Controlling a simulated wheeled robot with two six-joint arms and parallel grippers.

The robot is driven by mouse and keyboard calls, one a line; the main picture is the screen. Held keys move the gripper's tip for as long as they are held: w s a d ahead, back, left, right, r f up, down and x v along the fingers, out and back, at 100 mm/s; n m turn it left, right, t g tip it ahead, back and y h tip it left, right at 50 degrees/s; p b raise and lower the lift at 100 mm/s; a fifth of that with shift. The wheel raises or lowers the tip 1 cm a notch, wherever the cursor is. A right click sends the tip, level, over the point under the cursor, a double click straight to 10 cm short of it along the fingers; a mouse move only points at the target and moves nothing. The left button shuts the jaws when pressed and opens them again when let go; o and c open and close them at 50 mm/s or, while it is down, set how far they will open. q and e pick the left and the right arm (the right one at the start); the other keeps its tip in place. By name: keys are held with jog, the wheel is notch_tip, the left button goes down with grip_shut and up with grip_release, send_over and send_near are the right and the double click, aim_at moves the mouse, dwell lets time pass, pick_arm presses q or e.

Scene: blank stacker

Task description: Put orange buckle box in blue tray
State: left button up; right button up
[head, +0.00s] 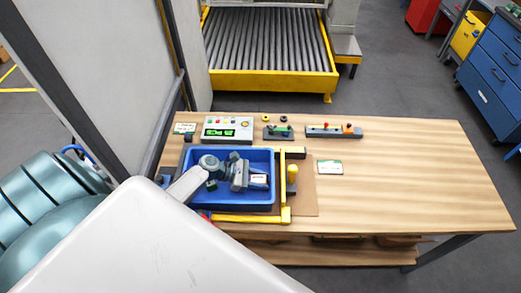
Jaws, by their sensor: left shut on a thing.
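The blue tray (220,203) sits on the left part of the wooden table. My left arm comes in from the lower left, and its grey gripper (246,178) is over the inside of the tray. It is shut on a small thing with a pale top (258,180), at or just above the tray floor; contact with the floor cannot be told. I cannot make out any orange on this thing, so I cannot confirm it is the orange buckle box. The gripper hides part of the tray's inside. My right gripper is not in view.
A yellow frame (285,192) runs along the tray's right and front sides. Behind stand a control box (228,129) with a green display and two small racks (334,131). A card (330,167) lies to the right. The table's right half is bare.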

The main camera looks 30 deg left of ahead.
pick_arm(q)
jog(key=shift+f, duration=0.2)
jog(key=shift+s, duration=0.15)
jog(key=shift+f, duration=0.1)
jog(key=o, duration=0.9)
jog(key=shift+o, duration=0.8)
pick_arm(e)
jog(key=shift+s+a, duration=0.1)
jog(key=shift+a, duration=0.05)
pick_arm(q)
jog(key=b+v, duration=0.4)
jog(key=v, duration=0.7)
jog(key=shift+f+b, duration=0.1)
jog(key=shift+b, duration=0.2)
jog(key=shift+s+a+r, duration=0.25)
jog(key=shift+a+r, duration=0.05)
jog(key=shift+a, duration=0.1)
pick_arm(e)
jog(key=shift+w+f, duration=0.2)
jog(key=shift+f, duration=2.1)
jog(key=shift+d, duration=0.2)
